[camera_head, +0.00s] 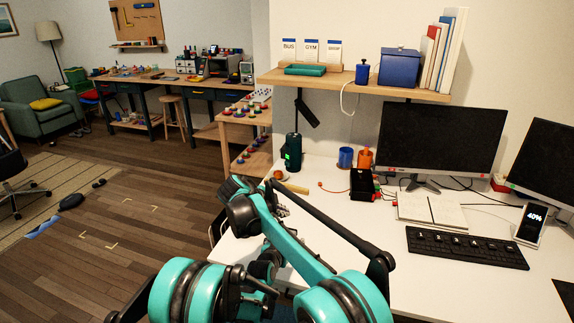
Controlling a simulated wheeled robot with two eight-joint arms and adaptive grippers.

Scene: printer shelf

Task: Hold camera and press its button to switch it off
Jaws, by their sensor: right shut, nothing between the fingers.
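I cannot make out the camera for certain in the head view. A dark teal upright device (291,153) with a green light stands at the back left of the white desk. A black box-like object (362,185) sits nearer the desk's middle. My right gripper (281,209) is shut and empty by the desk's left edge, largely hidden by my teal arm links. It is apart from both objects. My left gripper does not show.
A monitor (440,138), open notebook (432,212), keyboard (466,247) and phone (531,223) fill the desk's right side. Blue (345,157) and orange (365,158) cups stand at the back. A wooden shelf (350,86) hangs above. The front middle of the desk is clear.

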